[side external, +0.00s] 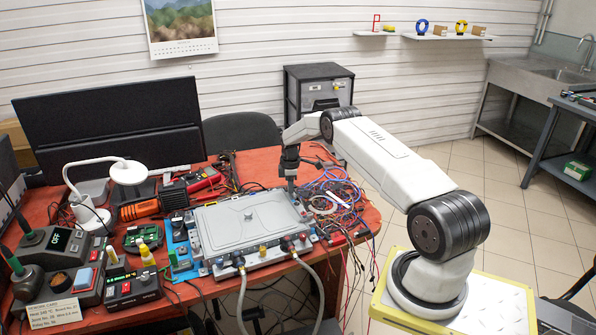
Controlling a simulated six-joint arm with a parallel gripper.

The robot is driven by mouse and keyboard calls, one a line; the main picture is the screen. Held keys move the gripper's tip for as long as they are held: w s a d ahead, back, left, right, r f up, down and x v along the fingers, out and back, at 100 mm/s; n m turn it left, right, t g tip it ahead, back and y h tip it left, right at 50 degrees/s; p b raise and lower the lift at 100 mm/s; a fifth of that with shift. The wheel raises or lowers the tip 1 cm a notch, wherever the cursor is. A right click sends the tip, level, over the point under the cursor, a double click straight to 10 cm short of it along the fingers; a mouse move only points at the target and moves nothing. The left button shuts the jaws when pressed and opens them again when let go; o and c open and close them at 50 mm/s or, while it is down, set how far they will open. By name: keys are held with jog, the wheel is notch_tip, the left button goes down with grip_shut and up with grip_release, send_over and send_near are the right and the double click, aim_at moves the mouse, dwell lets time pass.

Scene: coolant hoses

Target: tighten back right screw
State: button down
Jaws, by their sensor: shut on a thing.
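A flat grey metal unit (245,222) with a raised lid lies on the red workbench. My gripper (290,160) points straight down over the unit's back right corner. It is shut on a dark, slim upright tool (291,182), whose lower end is at or just above that corner. The back right screw is hidden or too small to make out, so I cannot tell whether the tool touches it.
A tangle of coloured wires (335,197) lies close to the unit's right side. A white lamp (128,172) and a black monitor (110,125) stand behind.

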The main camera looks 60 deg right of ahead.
jog(key=m, duration=0.8)
jog(key=shift+m, duration=0.4)
jog(key=m, duration=0.4)
jog(key=shift+m, duration=0.3)
jog(key=shift+f+m, duration=0.1)
jog(key=shift+m, duration=1.9)
jog(key=shift+c, duration=2.4)
grip_release()
